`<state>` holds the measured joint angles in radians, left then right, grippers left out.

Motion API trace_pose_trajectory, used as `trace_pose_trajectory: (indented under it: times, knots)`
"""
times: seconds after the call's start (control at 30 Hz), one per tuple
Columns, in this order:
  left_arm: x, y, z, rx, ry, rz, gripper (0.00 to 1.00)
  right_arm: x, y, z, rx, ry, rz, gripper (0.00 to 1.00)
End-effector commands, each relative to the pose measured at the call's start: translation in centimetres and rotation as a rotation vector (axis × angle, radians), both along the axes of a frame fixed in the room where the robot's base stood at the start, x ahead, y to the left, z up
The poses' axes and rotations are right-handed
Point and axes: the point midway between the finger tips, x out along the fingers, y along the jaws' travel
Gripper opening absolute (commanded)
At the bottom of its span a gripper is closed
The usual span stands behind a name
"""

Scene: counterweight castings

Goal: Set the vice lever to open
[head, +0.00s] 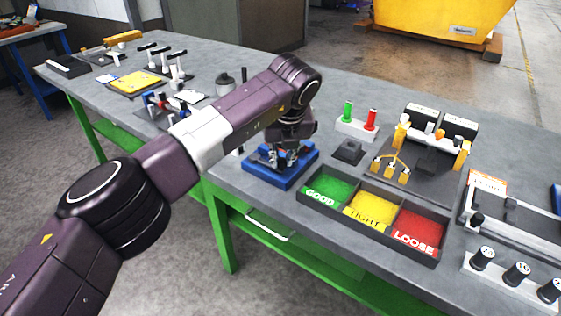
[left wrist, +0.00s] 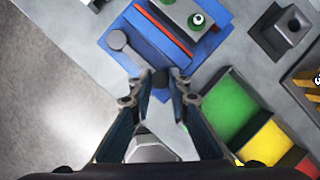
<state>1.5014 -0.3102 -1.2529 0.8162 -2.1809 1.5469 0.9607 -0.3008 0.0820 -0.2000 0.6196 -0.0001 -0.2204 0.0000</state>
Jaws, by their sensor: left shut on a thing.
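The blue vice (head: 268,174) sits near the front edge of the grey bench, left of the sorting tray. The left wrist view shows the vice (left wrist: 178,45) from above, with a grey lever (left wrist: 124,47) running from a round pivot to a dark knob (left wrist: 160,78). My left gripper (head: 288,156) is low over the vice. In the left wrist view its fingertips are on either side of the knob, shut on the lever's end. In the head view my gripper hides the lever and much of the vice. My right gripper is not in view.
A tray with green (head: 328,188), yellow (head: 370,208) and red (head: 416,231) compartments stands right of the vice. A small dark block (head: 348,151) and a white stand with green and red pegs (head: 357,130) are behind it. More fixtures stand farther right.

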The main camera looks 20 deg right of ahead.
Motion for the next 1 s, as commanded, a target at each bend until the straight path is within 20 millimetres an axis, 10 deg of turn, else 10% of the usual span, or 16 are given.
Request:
trace_pose_trajectory:
  times: [0.57,0.6,0.73,1.0]
  knots:
    - [0.5,-0.27,0.22,-0.003,-0.006,0.009,0.0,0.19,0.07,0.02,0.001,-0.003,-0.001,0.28]
    - [0.5,-0.27,0.22,-0.004,-0.007,0.008,0.19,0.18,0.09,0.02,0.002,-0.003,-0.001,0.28]
    - [0.47,-0.26,0.18,-0.003,-0.006,0.008,0.33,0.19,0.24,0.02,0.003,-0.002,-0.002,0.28]
    - [0.4,-0.25,0.12,-0.001,-0.003,0.008,0.34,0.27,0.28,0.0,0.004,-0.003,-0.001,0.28]
